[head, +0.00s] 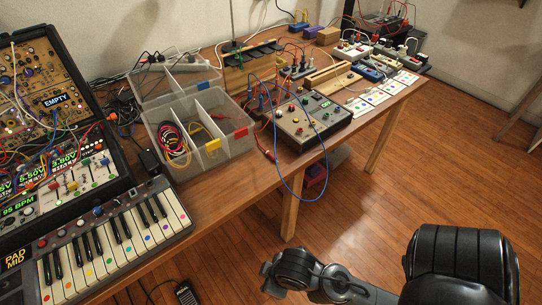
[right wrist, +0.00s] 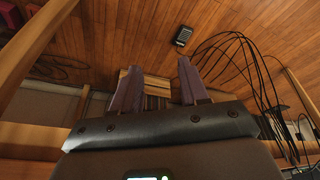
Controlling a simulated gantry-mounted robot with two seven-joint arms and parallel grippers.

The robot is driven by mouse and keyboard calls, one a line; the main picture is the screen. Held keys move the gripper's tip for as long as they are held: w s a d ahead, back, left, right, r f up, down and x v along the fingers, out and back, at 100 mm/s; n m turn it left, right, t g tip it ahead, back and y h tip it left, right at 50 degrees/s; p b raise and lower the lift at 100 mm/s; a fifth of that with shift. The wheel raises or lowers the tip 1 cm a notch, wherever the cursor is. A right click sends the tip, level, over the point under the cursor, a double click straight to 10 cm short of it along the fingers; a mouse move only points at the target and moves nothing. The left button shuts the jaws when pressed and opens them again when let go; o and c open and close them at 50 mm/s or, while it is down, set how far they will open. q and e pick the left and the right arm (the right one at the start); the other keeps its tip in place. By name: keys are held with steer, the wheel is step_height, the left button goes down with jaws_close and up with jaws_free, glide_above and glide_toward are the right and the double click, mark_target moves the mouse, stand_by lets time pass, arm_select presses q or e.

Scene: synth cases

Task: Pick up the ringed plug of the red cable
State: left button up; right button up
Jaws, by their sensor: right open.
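A red cable (head: 266,152) shows in the head view beside the grey knob box, by the front edge of the bench. More red cable (head: 170,138) lies coiled in the left part of the clear divided bin. I cannot make out a ringed plug at this size. My right gripper (right wrist: 156,85) is open and empty in the right wrist view, with the wooden floor beyond its two fingers. In the head view my right arm is at the bottom right, away from the bench. My left gripper is not in view.
The divided bin (head: 203,168) stands mid-bench, beside the knob box (head: 311,118) with a blue cable looping over the bench edge. A keyboard (head: 115,240) and synth cases fill the left. A black pedal (head: 187,293) lies on the floor. The floor at right is clear.

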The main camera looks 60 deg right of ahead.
steer(key=shift+o, duration=0.3)
steer(key=o, duration=0.9)
steer(key=shift+c, duration=0.2)
steer(key=shift+r, duration=0.1)
